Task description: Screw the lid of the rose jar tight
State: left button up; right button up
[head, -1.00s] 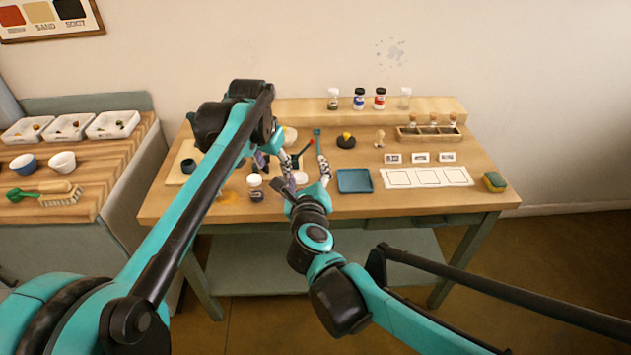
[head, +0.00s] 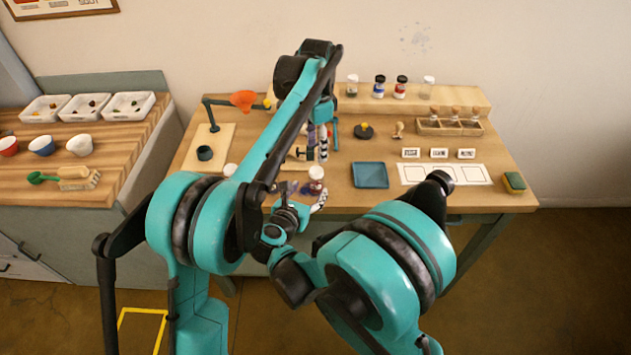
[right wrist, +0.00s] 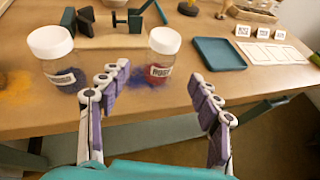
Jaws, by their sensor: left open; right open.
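The rose jar (right wrist: 162,55), clear with reddish contents and a white lid (right wrist: 164,40), stands upright on the table in the right wrist view. Its lid sits on top; I cannot tell how tight. It also shows in the head view (head: 315,180). My right gripper (right wrist: 157,78) is open and empty, its purple-padded fingers apart on either side of the jar's near side; I see no contact. In the head view my right gripper (head: 305,195) is just in front of the jar. My left gripper (head: 318,148) is open, behind the jar, partly hidden by its arm.
A second white-lidded jar (right wrist: 55,58) with dark blue contents stands left of the rose jar, near my right gripper's left finger. A blue tray (head: 370,175) and white card strip (head: 445,172) lie to the right. An orange funnel (head: 243,100) hangs on a stand at left.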

aim_at(314, 184)
jog(key=shift+x, duration=3.95)
grip_shut()
